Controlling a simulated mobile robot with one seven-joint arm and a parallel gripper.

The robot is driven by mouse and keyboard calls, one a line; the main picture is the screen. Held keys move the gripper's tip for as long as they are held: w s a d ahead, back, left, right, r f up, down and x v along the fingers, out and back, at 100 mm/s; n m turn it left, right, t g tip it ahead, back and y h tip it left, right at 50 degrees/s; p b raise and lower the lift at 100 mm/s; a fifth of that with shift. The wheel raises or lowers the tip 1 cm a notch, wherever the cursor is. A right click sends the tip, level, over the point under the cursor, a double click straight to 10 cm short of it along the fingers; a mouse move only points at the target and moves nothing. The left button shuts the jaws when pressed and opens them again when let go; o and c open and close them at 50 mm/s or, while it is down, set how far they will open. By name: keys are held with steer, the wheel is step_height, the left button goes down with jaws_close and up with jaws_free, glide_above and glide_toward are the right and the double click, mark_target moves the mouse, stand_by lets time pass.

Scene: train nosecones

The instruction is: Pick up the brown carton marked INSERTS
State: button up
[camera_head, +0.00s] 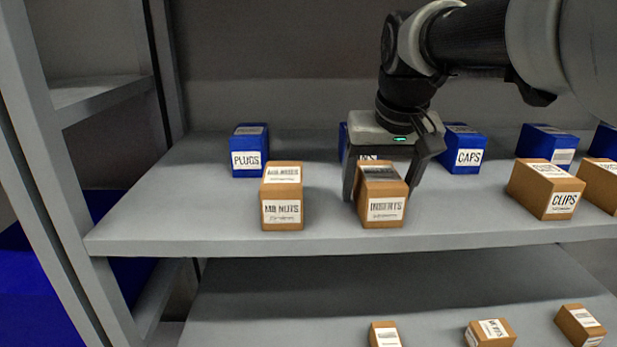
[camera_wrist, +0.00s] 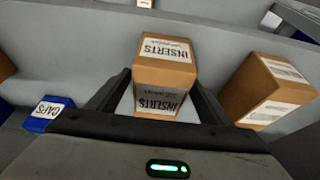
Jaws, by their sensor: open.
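The brown carton marked INSERTS (camera_head: 382,210) stands on the upper grey shelf near its front edge, with white labels on its top and front. My gripper (camera_head: 380,188) is open and points down at it from behind, with one finger on either side of the carton's back part. In the wrist view, the INSERTS carton (camera_wrist: 166,62) sits centred between the spread fingertips (camera_wrist: 161,80), and much of it extends past them. A gap seems to show beside each finger, but I cannot tell whether either touches.
A brown M8 NUTS carton (camera_head: 282,205) stands to the left and a CLIPS carton (camera_head: 546,188) to the right. Blue PLUGS (camera_head: 248,150) and CAPS (camera_head: 463,150) boxes stand behind. Another blue box is mostly hidden behind my gripper. Several cartons sit on the shelf below (camera_head: 290,300).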

steer(key=shift+w+f, duration=0.15)
steer(key=shift+f, duration=0.1)
steer(key=c, duration=1.3)
steer(key=shift+r, duration=0.1)
